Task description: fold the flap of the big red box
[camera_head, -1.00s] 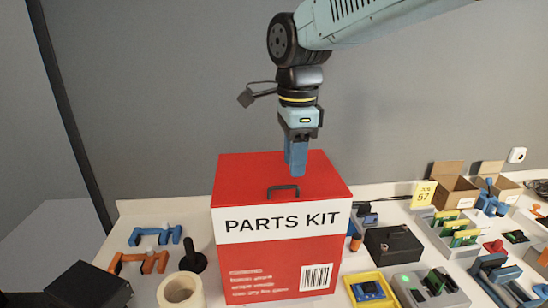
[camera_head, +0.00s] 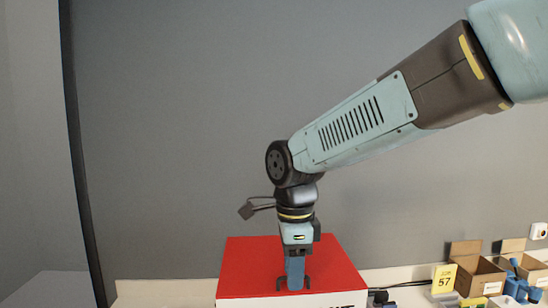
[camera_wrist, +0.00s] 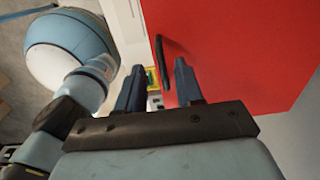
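The big red box (camera_head: 340,268) is at the bottom of the head view; only its red top and a strip of its front show. Its black handle (camera_head: 308,283) is partly hidden behind my gripper (camera_head: 295,284), which points straight down at it. In the wrist view my gripper (camera_wrist: 160,80) is open, with two blue fingers apart. The dark handle (camera_wrist: 163,62) shows between and just beyond the fingertips, on the red top (camera_wrist: 235,45). I cannot tell whether a finger touches the handle. Nothing is seen held.
Cardboard cartons (camera_head: 480,275) and a yellow sign marked 57 (camera_head: 444,278) stand on the white table at the right. A grey wall rises behind the box. The table to the box's left shows clear at the back.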

